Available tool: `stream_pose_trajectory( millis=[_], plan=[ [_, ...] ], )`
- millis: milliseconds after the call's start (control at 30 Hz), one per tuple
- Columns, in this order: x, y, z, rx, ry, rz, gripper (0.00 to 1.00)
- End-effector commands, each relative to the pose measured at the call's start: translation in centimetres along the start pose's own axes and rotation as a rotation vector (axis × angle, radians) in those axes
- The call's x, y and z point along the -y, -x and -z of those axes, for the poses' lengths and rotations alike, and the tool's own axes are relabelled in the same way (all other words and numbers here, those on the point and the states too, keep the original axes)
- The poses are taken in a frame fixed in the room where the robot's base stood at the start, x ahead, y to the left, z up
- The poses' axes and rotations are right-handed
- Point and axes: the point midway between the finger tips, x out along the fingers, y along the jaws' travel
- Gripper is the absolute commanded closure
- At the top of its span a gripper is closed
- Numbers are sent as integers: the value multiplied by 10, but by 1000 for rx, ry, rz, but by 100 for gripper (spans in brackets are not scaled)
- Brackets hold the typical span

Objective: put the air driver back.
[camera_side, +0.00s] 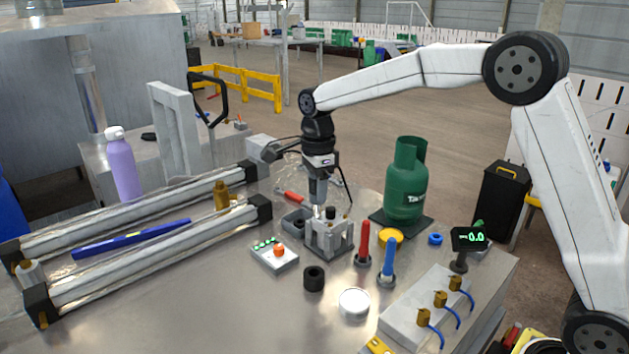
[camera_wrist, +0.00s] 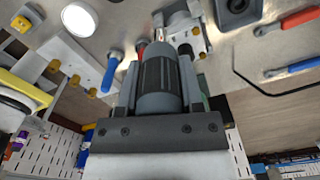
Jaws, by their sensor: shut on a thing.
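The air driver (camera_side: 318,191) is a grey cylindrical tool with a dark ribbed body, held roughly upright with its tip down. In the wrist view the driver (camera_wrist: 160,78) lies between both fingers. My gripper (camera_side: 319,164) is shut on it. The driver's tip is close above or at a grey metal block fixture (camera_side: 328,237); I cannot tell if they touch. A dark grey square holder (camera_side: 294,221) with a round recess stands just left of the fixture. It looks empty in the wrist view (camera_wrist: 235,8).
Right of the fixture stand a red-handled tool (camera_side: 364,240), a blue-handled tool (camera_side: 388,262) and a green gas cylinder (camera_side: 406,186). A button box (camera_side: 274,255) and black ring (camera_side: 313,278) lie in front. The front table centre is clear.

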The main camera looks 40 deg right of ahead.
Motion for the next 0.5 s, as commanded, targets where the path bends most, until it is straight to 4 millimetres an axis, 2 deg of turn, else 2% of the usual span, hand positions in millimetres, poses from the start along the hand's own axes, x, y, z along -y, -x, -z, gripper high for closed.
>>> stream_pose_trajectory(
  millis=[100,233,500],
  plan=[
    [-23,-6,-16,0,5,1,100],
    [-44,-13,-28,0,3,0,100],
    [-65,-20,-38,1,0,2,100]
  ],
)
